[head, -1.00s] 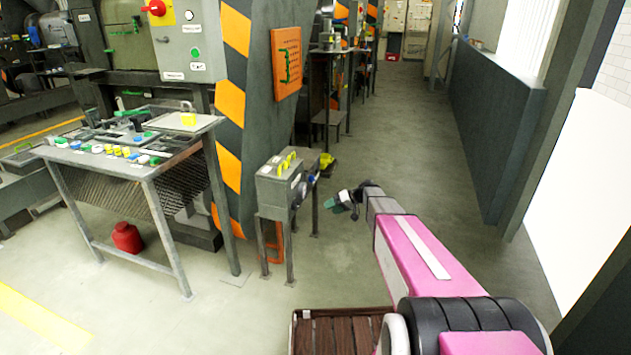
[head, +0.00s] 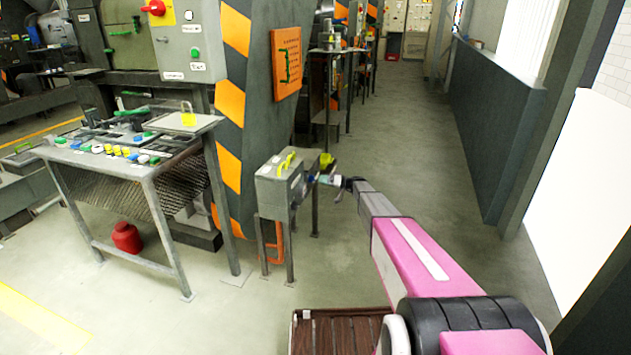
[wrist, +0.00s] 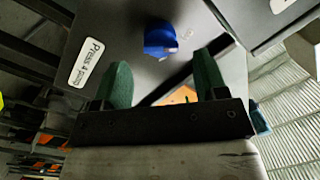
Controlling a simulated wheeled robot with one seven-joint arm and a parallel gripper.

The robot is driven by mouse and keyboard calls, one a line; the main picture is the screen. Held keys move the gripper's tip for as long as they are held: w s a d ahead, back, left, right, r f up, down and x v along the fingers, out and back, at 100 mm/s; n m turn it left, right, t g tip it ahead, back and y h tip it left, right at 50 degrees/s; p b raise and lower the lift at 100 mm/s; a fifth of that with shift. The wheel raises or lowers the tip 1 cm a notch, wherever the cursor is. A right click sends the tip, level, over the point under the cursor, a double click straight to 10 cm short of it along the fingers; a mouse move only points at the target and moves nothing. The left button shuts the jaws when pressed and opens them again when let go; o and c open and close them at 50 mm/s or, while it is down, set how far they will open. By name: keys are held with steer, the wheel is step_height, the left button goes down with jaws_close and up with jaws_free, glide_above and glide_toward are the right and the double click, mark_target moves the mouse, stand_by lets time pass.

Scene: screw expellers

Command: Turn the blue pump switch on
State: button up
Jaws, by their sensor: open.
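The blue pump switch (wrist: 160,41) is a blue knob on a dark grey panel (wrist: 117,28) in the wrist view. A white label reading "Press 4 pump" is on the same panel to its left. My gripper (wrist: 163,85) is open, with its two green fingers apart, and the switch shows between and beyond the fingertips. Nothing is between the fingers. In the head view, my gripper (head: 331,179) is close to the right side of the grey control box (head: 279,190) on legs. The switch is small in the head view, and I cannot tell whether the fingers touch it.
Yellow levers (head: 286,163) stand on top of the control box. A metal table (head: 140,170) with coloured buttons is to the left, with a red canister (head: 127,237) below. A striped orange and black column (head: 234,100) rises behind the box. The aisle floor (head: 420,150) is clear.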

mark_target(312, 179)
steer(key=shift+x, duration=2.05)
steer(key=c, duration=0.9)
